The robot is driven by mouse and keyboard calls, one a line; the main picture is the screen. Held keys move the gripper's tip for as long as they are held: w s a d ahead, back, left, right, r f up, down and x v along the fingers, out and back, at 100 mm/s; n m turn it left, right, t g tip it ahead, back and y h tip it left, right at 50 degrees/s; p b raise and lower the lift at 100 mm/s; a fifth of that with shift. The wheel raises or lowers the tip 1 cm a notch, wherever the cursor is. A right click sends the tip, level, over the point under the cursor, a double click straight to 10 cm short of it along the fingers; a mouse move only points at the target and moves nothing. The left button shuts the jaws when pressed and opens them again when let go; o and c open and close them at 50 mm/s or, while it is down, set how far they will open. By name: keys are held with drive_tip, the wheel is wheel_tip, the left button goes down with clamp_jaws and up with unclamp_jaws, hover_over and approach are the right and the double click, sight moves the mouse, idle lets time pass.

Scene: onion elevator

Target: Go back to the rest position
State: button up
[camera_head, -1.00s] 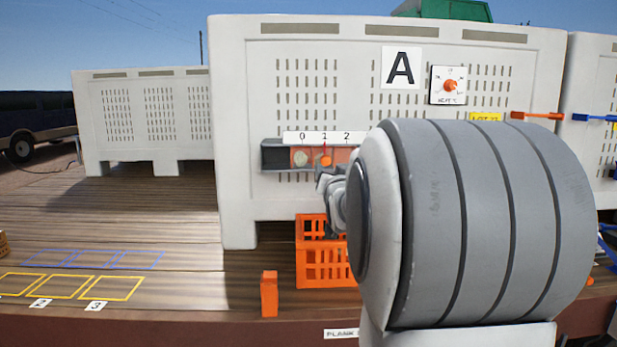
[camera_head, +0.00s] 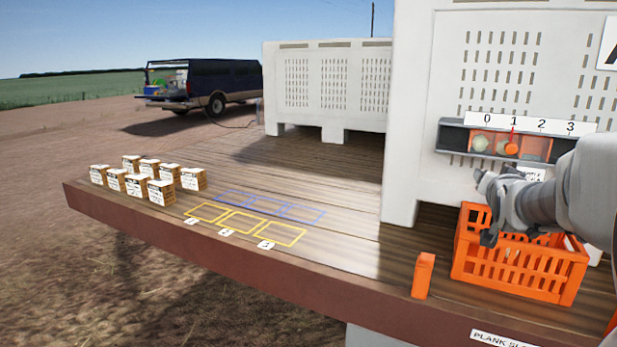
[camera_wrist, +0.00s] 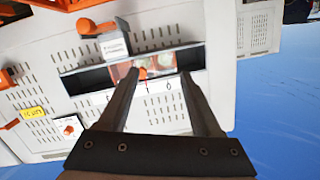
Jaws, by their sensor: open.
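My gripper (camera_head: 487,212) is at the right in the head view, in front of the white bin and above the orange crate (camera_head: 512,268). In the wrist view my gripper (camera_wrist: 168,72) shows two dark fingers spread apart with nothing between them. Beyond the fingers is the grey slot box with an orange knob (camera_head: 511,148) under a scale marked 0 to 3. The knob stands near 1, and it also shows in the wrist view (camera_wrist: 143,72). Pale round things sit behind the reddish window. My arm covers part of the crate and bin.
Several small labelled boxes (camera_head: 150,178) stand at the left end of the plank deck (camera_head: 345,225). Yellow and blue outlines (camera_head: 245,224) on the deck are empty. An orange block (camera_head: 423,275) stands near the front edge. Another white bin (camera_head: 325,88) stands behind.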

drive_tip(key=s+a+f+n+g+y+p, duration=0.1)
drive_tip(key=s+a+f+n+g+y, duration=0.25)
drive_tip(key=a, duration=0.65)
drive_tip(key=s+a+f+n+g+y+p, duration=0.1)
drive_tip(key=s+a+f+g+y, duration=0.1)
drive_tip(key=s+a+f, duration=0.55)
drive_tip(key=s+a+f+n+g+y+b, duration=0.1)
drive_tip(key=s+a+n, duration=0.1)
drive_tip(key=s+a, duration=0.3)
drive_tip(key=s+a+f+n+g+y+b, duration=0.1)
drive_tip(key=s+a, duration=0.4)
drive_tip(key=s, duration=0.7)
drive_tip(key=shift+s+f+n+g+b, duration=0.25)
drive_tip(key=shift+f+n+g+b, duration=0.35)
drive_tip(key=shift+n+g+b, duration=0.05)
drive_tip(key=shift+w+a+r, duration=0.1)
